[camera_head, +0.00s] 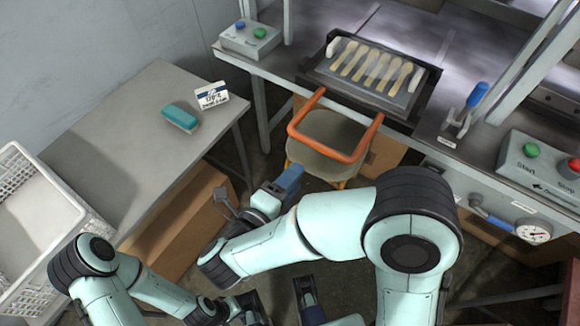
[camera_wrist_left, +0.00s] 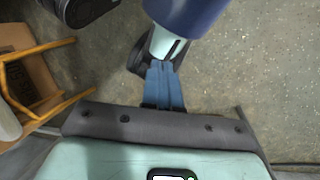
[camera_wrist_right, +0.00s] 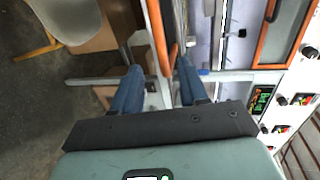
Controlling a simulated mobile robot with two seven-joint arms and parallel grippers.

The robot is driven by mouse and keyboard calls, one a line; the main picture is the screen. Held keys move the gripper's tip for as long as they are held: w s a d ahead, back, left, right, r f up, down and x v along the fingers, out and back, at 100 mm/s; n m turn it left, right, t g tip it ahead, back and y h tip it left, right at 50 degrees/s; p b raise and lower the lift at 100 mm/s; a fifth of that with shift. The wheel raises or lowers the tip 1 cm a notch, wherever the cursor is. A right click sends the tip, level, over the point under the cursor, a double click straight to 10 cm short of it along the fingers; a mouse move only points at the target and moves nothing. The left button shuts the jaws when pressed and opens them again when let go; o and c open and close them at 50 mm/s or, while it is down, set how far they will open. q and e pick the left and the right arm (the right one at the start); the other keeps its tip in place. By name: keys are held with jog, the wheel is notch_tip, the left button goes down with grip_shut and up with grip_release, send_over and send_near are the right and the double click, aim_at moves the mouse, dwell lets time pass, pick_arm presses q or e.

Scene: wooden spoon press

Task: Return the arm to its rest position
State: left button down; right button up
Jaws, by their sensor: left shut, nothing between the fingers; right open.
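My right gripper (camera_head: 290,178) hangs in front of the chair in the head view, with its blue fingers pointing up and right. In the right wrist view its fingers (camera_wrist_right: 160,78) stand apart with nothing held between them. My left arm (camera_head: 150,285) is folded low at the bottom left of the head view, and its hand is hard to make out at the bottom edge. In the left wrist view the left fingers (camera_wrist_left: 163,72) are shut together, empty, above the grey floor, close to a dark blue and pale part at the top.
An orange-armed chair (camera_head: 330,138) stands before the press bench. Wooden spoons (camera_head: 372,66) lie in the black-framed tray (camera_head: 318,68). A grey side table (camera_head: 110,140) holds a teal block (camera_head: 180,117) and a small sign (camera_head: 211,96). A white crate (camera_head: 75,200) is at left.

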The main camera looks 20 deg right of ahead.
jog(key=shift+w, duration=0.1)
jog(key=w+d+f+n+t+y+p, duration=0.1)
jog(key=w+f+n+y+p, duration=0.2)
jog(key=w+f+n, duration=0.35)
notch_tip(320, 180, down, 18)
jog(key=s+d+n+g+y+p, duration=0.25)
jog(key=n+g+y+p, duration=0.2)
jog(key=n+y, duration=0.35)
jog(key=s+f+n+g+y+p, duration=0.2)
jog(key=s+f+n+g, duration=0.1)
jog(key=s, duration=0.7)
jog(key=s+f+n+g+y+p, duration=0.2)
jog(key=s+f+n+g, duration=0.2)
jog(key=s, duration=0.6)
jog(key=shift+s+a+f+n+g+y, duration=0.3)
jog(key=shift+n+g, duration=0.15)
jog(key=shift+n, duration=0.7)
jog(key=shift+w, duration=0.1)
